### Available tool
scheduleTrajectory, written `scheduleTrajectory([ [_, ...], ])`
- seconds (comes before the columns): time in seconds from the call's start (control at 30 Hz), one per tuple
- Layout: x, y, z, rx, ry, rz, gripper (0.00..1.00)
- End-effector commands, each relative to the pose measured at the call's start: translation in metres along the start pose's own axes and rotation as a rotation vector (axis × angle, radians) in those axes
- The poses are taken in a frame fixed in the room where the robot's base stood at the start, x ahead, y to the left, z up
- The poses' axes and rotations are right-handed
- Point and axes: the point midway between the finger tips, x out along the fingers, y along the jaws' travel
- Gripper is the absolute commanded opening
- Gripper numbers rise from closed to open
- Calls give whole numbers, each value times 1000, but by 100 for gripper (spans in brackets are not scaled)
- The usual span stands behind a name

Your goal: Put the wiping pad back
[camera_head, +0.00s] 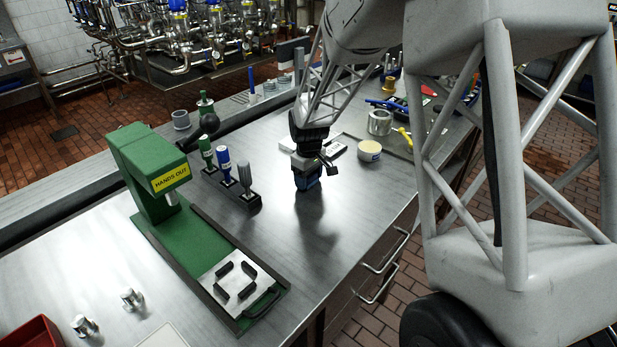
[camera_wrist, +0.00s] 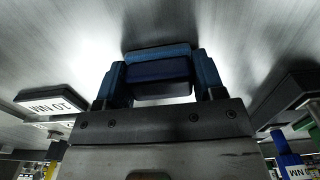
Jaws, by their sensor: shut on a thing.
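My gripper (camera_head: 307,184) points down just above the steel bench top, near the middle of the bench. In the wrist view its two blue fingers (camera_wrist: 160,80) are shut on the wiping pad (camera_wrist: 158,70), a dark blue block between them. In the head view the pad is mostly hidden by the gripper, with only a little dark blue showing at the fingertips. I cannot tell whether the pad touches the bench. No place for the pad can be made out with certainty.
A rack (camera_head: 236,194) with green, blue and grey-handled tools stands left of my gripper. A green press (camera_head: 190,235) is further left. A labelled block (camera_head: 334,149), a round yellowish tub (camera_head: 369,151) and a metal cylinder (camera_head: 380,122) stand behind right. Bench in front is clear.

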Motion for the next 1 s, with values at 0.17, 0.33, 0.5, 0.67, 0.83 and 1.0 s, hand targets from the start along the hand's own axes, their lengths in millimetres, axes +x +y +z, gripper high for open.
scheduleTrajectory([
  [0.17,3,0,0,0,0,0,69],
  [0.33,3,0,0,0,0,0,88],
  [0.5,3,0,0,0,0,0,88],
  [0.67,1,0,0,0,0,0,88],
  [0.83,-8,0,0,0,1,1,88],
  [1.0,-27,0,0,0,1,1,88],
])
